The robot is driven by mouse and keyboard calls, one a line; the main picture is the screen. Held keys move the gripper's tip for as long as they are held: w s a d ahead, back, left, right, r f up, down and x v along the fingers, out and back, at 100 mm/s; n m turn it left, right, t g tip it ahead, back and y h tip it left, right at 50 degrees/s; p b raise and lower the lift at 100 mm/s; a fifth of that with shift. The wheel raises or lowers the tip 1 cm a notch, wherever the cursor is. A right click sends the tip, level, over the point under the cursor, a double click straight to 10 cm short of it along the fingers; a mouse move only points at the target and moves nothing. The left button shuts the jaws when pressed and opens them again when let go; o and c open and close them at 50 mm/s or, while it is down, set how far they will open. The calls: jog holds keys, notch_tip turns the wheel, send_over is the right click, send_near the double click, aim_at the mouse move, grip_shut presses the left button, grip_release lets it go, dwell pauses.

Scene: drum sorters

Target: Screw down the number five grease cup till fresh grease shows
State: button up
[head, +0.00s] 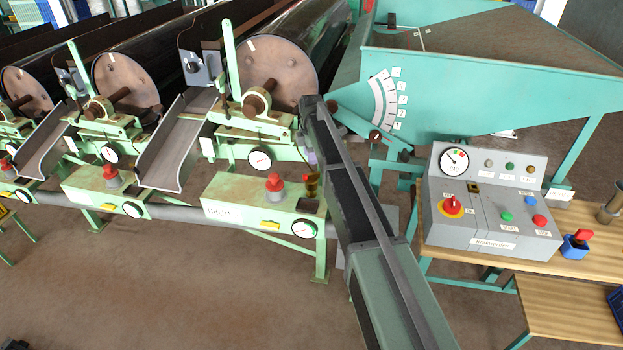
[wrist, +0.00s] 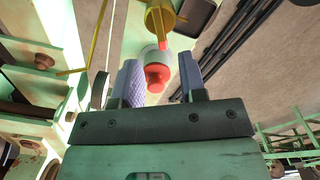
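My gripper (head: 310,152) is beside the end of the nearest drum, above the right end of a pale green valve box (head: 240,203). In the wrist view its two pale purple fingers (wrist: 162,80) are apart. A red knob with a grey collar (wrist: 157,76) shows between them; I cannot tell whether either finger touches it. A brass cup (wrist: 161,18) lies just beyond it; a brass fitting (head: 312,186) also shows below my gripper in the head view. No number five is legible, so I cannot tell which fitting is the number five grease cup. No fresh grease is discernible.
A red knob on a grey base (head: 274,184) and a round gauge (head: 303,228) are on the valve box. A grey control panel (head: 490,205) stands on a wooden bench to the right. A teal hopper (head: 450,92) is behind it.

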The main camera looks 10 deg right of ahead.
aim_at(311, 174)
notch_tip(311, 174, down, 8)
jog(key=b, duration=0.6)
jog(key=shift+f+b, duration=0.2)
jog(key=shift+b, duration=0.2)
jog(key=shift+r, duration=0.1)
jog(key=shift+c, duration=0.3)
grip_shut()
